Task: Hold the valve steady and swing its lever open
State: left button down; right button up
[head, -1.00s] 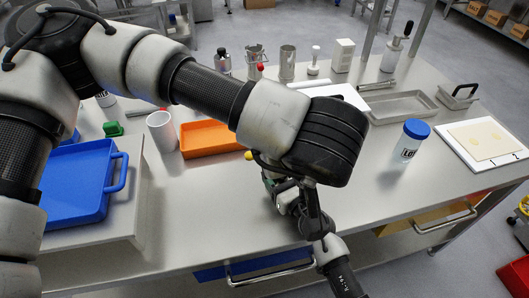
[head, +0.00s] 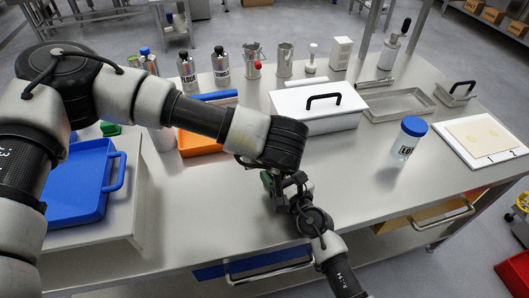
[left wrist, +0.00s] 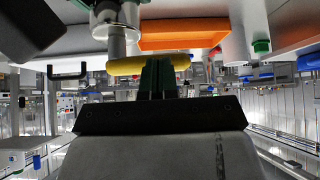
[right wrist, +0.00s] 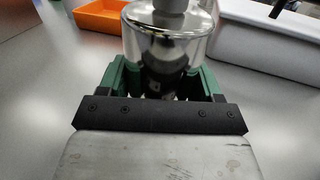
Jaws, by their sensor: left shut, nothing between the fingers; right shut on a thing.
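The valve has a shiny metal body, seen in the right wrist view (right wrist: 165,35) and at the top of the left wrist view (left wrist: 117,20). My right gripper (right wrist: 160,80) is shut on this metal body, its green fingers on either side. The yellow lever (left wrist: 148,64) lies crosswise in the left wrist view. My left gripper (left wrist: 157,66) is shut and empty, its fingertips at the lever and overlapping it; contact is unclear. In the head view my left wrist hides the valve, the lever and the left fingers; green right fingers (head: 267,179) show just below it.
An orange tray (head: 198,145) lies behind my left arm. A white box with a black handle (head: 317,115) stands behind the valve area. A blue-lidded jar (head: 407,140) is to the right, a blue tray (head: 78,182) to the left. The front middle counter is clear.

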pick_arm(q)
jog(key=shift+w+a+m+h, duration=0.25)
jog(key=shift+m+h, duration=0.15)
jog(key=shift+m, duration=0.2)
dwell(0.3)
jog(key=m+h, duration=0.1)
jog(key=w+a+m+h, duration=0.1)
jog(key=m, duration=0.1)
jog(key=shift+w+a+t, duration=0.1)
jog(key=shift+w+t, duration=0.2)
jog(key=w+m+h, duration=0.3)
jog(key=w+m, duration=0.1)
jog(key=m, duration=0.1)
jog(key=shift+w, duration=0.4)
jog(key=shift+s, duration=0.1)
jog(key=shift+s+d, duration=0.5)
jog(key=shift+d, duration=0.2)
